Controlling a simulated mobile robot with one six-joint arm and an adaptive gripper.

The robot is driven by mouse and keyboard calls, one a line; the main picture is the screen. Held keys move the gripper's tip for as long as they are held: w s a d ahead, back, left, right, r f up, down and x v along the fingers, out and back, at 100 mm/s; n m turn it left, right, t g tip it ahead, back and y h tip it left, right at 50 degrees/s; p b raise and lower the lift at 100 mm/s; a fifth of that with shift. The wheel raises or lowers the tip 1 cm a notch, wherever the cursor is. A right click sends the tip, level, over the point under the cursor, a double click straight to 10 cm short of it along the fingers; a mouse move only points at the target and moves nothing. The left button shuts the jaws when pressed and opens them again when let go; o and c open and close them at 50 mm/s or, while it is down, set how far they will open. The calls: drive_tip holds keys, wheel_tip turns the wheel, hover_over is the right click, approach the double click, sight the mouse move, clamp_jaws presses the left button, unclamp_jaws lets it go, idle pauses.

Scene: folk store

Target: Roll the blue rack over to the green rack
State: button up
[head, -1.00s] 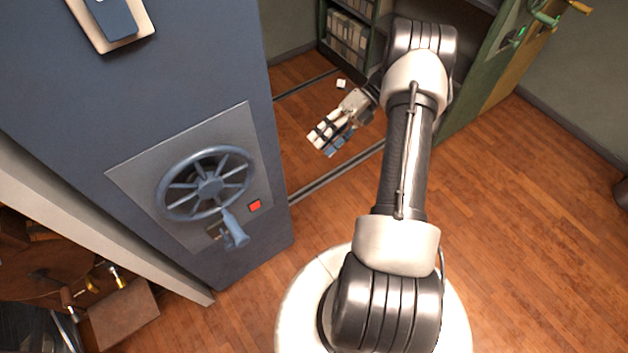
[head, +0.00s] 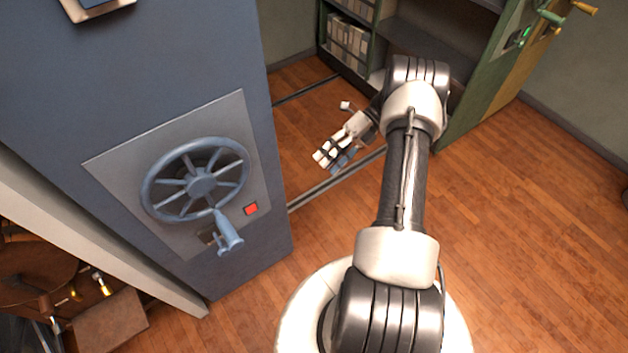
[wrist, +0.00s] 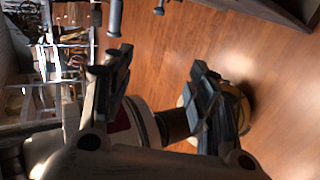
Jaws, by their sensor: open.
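The blue rack (head: 110,120) is a tall blue end panel at left in the head view. It bears a spoked handwheel (head: 200,183) with a crank handle (head: 229,234) at its lower right and a lit red button (head: 251,209). The green rack (head: 470,120) is at the upper right, with a green light (head: 522,38) and a green crank wheel (head: 551,18). My gripper (head: 320,158) is open and empty, over the gap between the racks, right of the handwheel and apart from it. Its spread fingers also show in the wrist view (wrist: 163,88).
Floor rails (head: 335,180) run between the racks. Shelves with grey boxes (head: 347,40) stand at the back. A small white thing (head: 345,105) shows beyond my gripper. A brown box (head: 108,322) is at lower left. The wooden floor (head: 540,240) at right is clear.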

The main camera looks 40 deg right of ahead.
drive_tip(key=p+x, duration=0.1)
drive_tip(key=x, duration=0.5)
drive_tip(key=shift+a+f, duration=0.2)
drive_tip(key=shift+f, duration=0.3)
drive_tip(key=shift+a, duration=0.1)
